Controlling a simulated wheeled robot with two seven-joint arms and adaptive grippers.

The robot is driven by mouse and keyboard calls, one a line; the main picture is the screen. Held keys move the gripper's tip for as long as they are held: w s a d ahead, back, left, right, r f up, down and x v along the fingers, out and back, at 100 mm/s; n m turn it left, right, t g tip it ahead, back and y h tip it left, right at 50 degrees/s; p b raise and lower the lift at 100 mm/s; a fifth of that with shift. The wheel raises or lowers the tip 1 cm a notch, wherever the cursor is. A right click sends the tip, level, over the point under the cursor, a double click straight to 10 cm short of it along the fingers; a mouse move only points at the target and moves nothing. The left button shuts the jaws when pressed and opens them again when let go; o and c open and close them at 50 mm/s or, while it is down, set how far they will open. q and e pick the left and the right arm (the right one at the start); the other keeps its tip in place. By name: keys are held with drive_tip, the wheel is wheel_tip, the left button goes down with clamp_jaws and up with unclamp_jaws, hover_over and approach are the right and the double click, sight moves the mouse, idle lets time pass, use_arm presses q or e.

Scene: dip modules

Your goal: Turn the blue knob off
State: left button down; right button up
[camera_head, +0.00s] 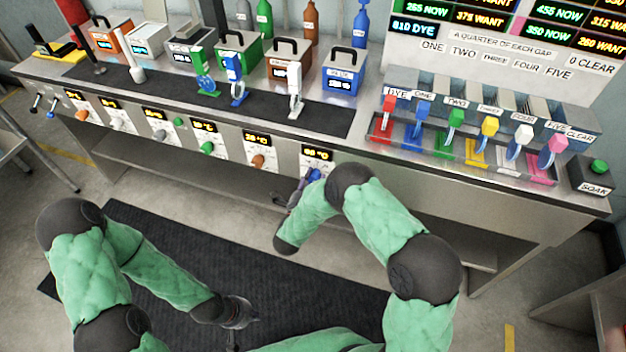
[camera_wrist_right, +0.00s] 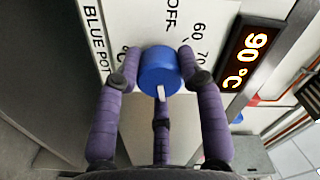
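The blue knob (camera_wrist_right: 158,72) sits on a white panel marked BLUE POT, with OFF and temperature numbers around it. Its white pointer line faces the bottom of the right wrist view, away from the OFF mark. The display (camera_wrist_right: 252,58) beside it reads 90 °C. My right gripper (camera_wrist_right: 160,68) has its purple fingers around the knob, two at its sides and one below, with the side fingertips against its rim. In the head view, my right gripper (camera_head: 303,186) is at the rightmost pot panel and mostly hides the knob. My left gripper (camera_head: 238,312) hangs low over the dark mat, apart from everything; its fingers are unclear.
Other panels with an orange knob (camera_head: 258,161) and a green knob (camera_head: 207,148) lie left along the counter front. The blue pot (camera_head: 342,72) stands above. A lower shelf (camera_head: 200,180) runs beneath the counter.

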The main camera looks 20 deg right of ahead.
drive_tip(key=shift+c, duration=0.6)
